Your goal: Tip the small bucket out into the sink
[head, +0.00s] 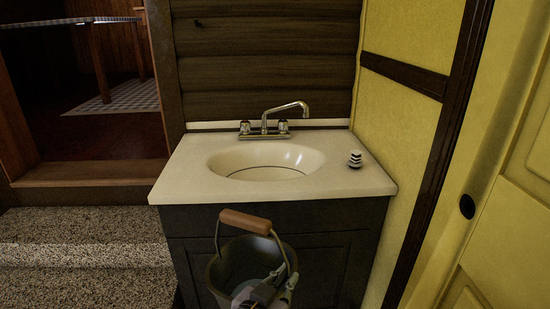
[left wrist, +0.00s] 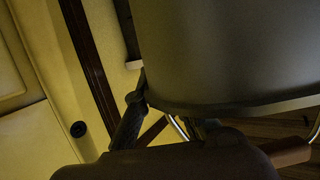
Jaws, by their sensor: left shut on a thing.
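The small bucket (head: 228,268) is dark grey and looks roughly upright in front of the sink cabinet, lower than the counter top. Its wire bail with a brown wooden grip (head: 246,222) stands up above the rim. My left gripper (head: 266,291) is shut on the bucket at its near rim, and the arm comes from below. In the left wrist view the bucket wall (left wrist: 230,45) fills the upper right, close to the gripper fingers (left wrist: 165,125). The bucket's contents cannot be made out. The sink (head: 265,172) is a cream oval basin beyond the bucket. My right gripper is not in view.
A chrome faucet (head: 265,124) stands behind the basin. A small stacked black-and-white object (head: 355,159) sits on the counter's right side. The dark cabinet (head: 340,250) is close behind the bucket. A yellow wall and door (head: 510,200) bound the right; carpeted steps (head: 80,240) lie left.

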